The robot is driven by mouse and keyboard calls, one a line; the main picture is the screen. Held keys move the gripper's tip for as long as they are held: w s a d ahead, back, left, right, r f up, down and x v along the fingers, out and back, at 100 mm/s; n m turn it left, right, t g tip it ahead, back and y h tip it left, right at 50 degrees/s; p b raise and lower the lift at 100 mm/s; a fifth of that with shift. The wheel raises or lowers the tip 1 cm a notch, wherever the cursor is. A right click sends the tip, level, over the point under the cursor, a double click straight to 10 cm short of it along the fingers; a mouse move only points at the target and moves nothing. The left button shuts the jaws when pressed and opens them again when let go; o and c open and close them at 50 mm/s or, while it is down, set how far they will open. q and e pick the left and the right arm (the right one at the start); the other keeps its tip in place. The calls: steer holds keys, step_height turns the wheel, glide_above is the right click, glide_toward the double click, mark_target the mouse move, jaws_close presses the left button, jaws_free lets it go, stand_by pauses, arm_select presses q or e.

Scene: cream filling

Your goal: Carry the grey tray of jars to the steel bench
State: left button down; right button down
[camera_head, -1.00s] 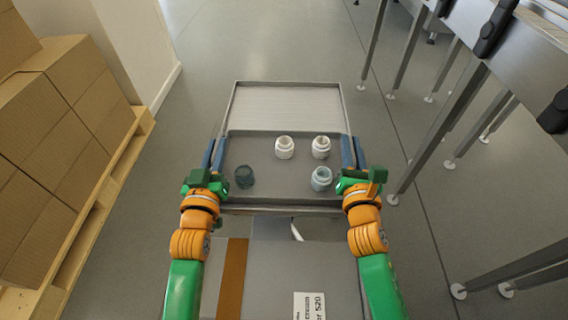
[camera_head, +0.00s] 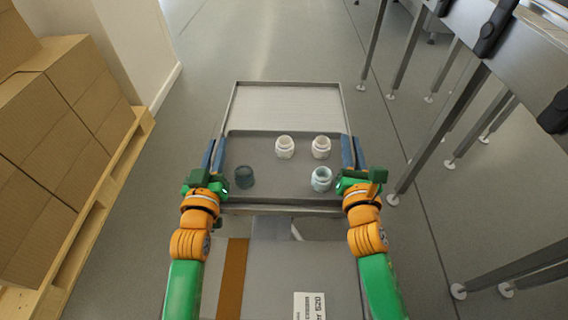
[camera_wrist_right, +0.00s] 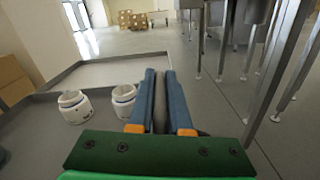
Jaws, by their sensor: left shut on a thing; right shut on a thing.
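The grey tray (camera_head: 282,196) is held level in front of me in the head view, with a lighter, empty part at its far end. On it stand two white jars (camera_head: 285,147) (camera_head: 321,147) toward the middle, a pale blue-grey jar (camera_head: 321,179) at right and a dark teal jar (camera_head: 244,177) at left. My left gripper (camera_head: 215,155) is shut on the tray's left rim. My right gripper (camera_head: 353,153) is shut on its right rim. In the right wrist view, the fingers (camera_wrist_right: 160,100) pinch the rim beside the two white jars (camera_wrist_right: 74,106).
Steel equipment on legs (camera_head: 440,130) stands along the right. Cardboard boxes (camera_head: 50,130) on a wooden pallet (camera_head: 100,200) stand close on the left, beside a white wall (camera_head: 140,45). The grey floor (camera_head: 270,40) ahead is open.

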arm_select(q)
steer(key=shift+d+r, duration=0.1)
arm_select(e)
steer(key=shift+a+r, duration=0.1)
